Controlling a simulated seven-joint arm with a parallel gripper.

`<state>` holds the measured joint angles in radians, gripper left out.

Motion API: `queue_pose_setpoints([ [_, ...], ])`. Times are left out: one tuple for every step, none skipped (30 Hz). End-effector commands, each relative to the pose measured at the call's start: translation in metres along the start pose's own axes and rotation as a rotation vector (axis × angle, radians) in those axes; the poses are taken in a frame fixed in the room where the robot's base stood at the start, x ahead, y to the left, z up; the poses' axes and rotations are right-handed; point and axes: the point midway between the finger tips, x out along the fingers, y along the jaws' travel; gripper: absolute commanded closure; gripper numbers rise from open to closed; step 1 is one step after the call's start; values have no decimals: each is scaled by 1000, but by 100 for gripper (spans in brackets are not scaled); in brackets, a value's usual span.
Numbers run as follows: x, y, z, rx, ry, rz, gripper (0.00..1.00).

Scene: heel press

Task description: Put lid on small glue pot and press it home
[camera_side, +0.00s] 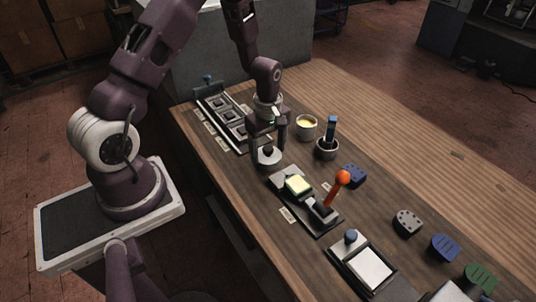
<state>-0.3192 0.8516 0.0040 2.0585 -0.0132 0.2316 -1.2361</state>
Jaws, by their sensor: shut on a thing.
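My gripper (268,152) points down over the table, left of the pots, with its fingers on either side of a pale round lid (268,160) with a dark knob. It is shut on the lid. Whether the lid touches the table or hangs just above it, I cannot tell. A small white glue pot (306,133) stands upright to the right of my gripper, uncovered, with yellow glue showing inside. The lid is apart from this pot.
A grey pot (327,153) holds a blue-handled tool near the glue pot. In front stand a press with an orange-knobbed lever (338,190) and a white pad (368,268). A tray with square pockets (225,118) lies behind left. Blue, grey and green heel-shaped pieces (445,247) lie right.

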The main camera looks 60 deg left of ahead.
Motion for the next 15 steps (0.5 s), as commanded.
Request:
queue_pose_setpoints([
  [0,0,0,0,0,0,51],
  [0,0,0,0,0,0,51],
  [-2,0,0,0,0,1,51],
  [-4,1,0,0,1,2,51],
  [-9,1,0,0,2,4,51],
  [-16,1,0,1,2,4,51],
  [-24,2,0,1,2,7,51],
  [-32,2,0,1,2,6,51],
  [-43,2,-1,0,3,7,51],
  [-51,2,0,0,3,7,51],
  [-59,2,0,0,3,8,51],
  [-69,2,0,1,3,7,51],
  [-75,1,0,1,2,6,51],
  [-81,1,0,1,2,5,51],
  [-88,2,0,1,3,5,51],
])
